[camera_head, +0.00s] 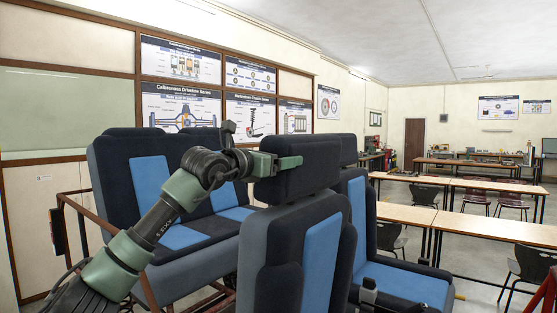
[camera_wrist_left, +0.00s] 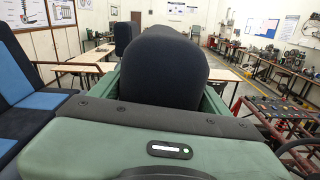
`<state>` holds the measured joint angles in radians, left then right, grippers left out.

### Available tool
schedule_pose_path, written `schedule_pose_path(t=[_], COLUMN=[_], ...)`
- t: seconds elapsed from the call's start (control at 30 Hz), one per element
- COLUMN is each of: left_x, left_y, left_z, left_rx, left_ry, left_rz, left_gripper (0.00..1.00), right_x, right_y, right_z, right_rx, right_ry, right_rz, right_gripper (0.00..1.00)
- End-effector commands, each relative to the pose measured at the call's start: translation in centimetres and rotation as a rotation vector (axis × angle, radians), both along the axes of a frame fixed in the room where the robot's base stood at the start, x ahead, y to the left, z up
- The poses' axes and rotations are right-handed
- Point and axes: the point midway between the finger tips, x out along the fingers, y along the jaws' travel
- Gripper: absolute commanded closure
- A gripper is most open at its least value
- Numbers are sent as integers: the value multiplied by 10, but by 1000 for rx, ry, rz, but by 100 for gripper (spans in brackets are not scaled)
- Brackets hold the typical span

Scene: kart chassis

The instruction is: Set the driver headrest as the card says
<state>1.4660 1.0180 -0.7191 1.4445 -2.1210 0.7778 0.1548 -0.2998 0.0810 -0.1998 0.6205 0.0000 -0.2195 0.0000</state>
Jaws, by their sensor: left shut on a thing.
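The driver headrest appears to be the dark navy headrest (camera_head: 298,182) on top of the nearest seat (camera_head: 275,250), which is dark with a blue centre panel. My left gripper (camera_head: 278,163) comes in from the left and is shut on this headrest near its top. In the left wrist view the headrest (camera_wrist_left: 163,65) stands between my two green fingers, which lie along its sides. The headrest sits low over the seat back; its posts do not show. The card is not in view. My right gripper is not in view.
A second front seat with its own headrest (camera_head: 349,150) stands just behind. A wide dark and blue bench seat (camera_head: 120,175) is at the left, beside a brown tube frame (camera_head: 75,205). Work tables (camera_head: 410,214) and chairs fill the room to the right.

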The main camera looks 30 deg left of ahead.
Motion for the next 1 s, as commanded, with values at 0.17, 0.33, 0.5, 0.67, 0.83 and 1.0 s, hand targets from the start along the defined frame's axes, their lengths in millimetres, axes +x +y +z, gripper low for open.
schedule_pose_path(t=[0.17, 0.33, 0.5, 0.67, 0.83, 1.0], left_x=[-1, -1, -1, -1, -3, -24], left_y=[-2, -2, -2, -2, -2, 0], left_z=[26, 24, 24, 23, 22, 19], left_rx=[-1, 1, 1, 0, 0, 1], left_ry=[-5, -4, -5, -3, -2, -5], left_rz=[0, 2, 0, 1, 1, 0], left_gripper=[97, 96, 2, 2, 2, 2], right_x=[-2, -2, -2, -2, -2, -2], right_y=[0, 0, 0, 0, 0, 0], right_z=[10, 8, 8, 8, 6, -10], right_rx=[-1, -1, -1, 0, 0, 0], right_ry=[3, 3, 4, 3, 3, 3], right_rz=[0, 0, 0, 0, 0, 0], right_gripper=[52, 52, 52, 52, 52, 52])
